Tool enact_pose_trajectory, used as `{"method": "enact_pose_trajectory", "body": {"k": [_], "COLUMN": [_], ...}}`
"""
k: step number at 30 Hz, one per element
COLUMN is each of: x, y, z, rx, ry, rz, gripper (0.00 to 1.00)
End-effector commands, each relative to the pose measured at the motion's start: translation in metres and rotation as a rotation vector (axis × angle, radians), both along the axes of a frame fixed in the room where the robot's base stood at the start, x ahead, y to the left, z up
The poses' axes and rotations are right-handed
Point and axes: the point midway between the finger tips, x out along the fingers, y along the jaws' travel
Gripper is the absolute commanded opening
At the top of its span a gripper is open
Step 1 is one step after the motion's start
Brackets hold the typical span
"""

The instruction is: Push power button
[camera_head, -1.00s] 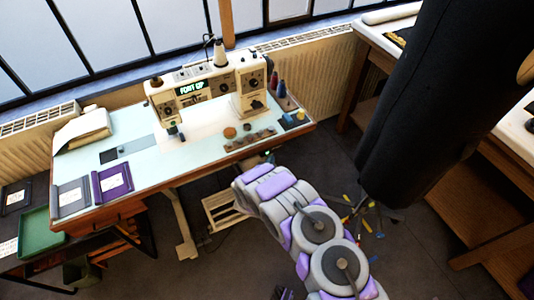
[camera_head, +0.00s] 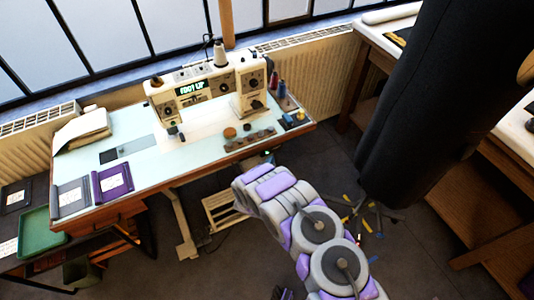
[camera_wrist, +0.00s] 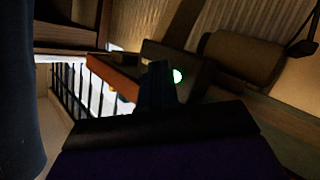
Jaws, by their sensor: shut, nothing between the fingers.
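A small round light glows bright green in the wrist view (camera_wrist: 178,76), on or beside a dark box (camera_wrist: 190,65); I take it for the power button. My gripper (camera_wrist: 158,70) shows as a dark shape in the middle of the wrist view. Its fingers are together and empty, with the tips just left of the green light. I cannot tell whether they touch anything. In the head view my arm reaches toward the underside of the sewing table's right front, and the gripper is hidden there. The sewing machine (camera_head: 206,88) stands on the table with its display lit.
The pale table top (camera_head: 150,165) carries purple and grey folders, a cushion, spools and small parts. A large black form (camera_head: 425,100) stands at right, close to my arm.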

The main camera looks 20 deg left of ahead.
Motion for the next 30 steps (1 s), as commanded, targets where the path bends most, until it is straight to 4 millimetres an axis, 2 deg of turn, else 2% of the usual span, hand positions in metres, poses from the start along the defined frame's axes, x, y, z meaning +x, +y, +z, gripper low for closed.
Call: {"method": "enact_pose_trajectory", "body": {"k": [30], "x": [0.0051], "y": [0.0059], "z": [0.0020], "rx": [0.000], "ry": [0.000], "rz": [0.000], "gripper": [0.00]}}
